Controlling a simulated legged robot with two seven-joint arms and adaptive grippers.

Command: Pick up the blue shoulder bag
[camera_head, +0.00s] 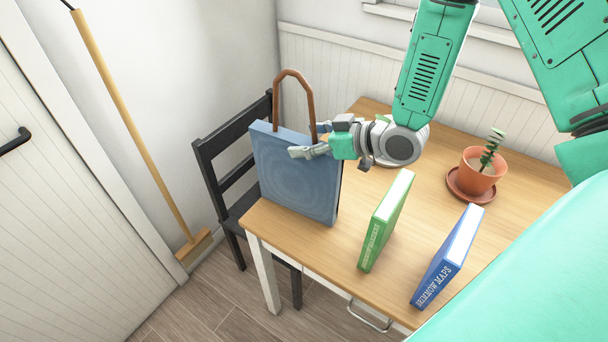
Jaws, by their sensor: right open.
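The blue shoulder bag (290,178) stands upright at the left end of the wooden table, with its brown looped handle (282,78) rising above it. My right gripper (305,142) reaches in from the right and is at the bag's upper right edge, below the right leg of the handle. Its fingers are open; one lies in front of the bag's face and another shows near the handle. I cannot tell whether they touch the bag. My left gripper is not in view.
On the table (340,245) stand a green book (386,222), a blue book (447,258) and a potted plant (478,172) on a saucer. A green item behind my gripper is mostly hidden. A black chair (218,160) is left of the table, and a broom (135,130) leans by the wall.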

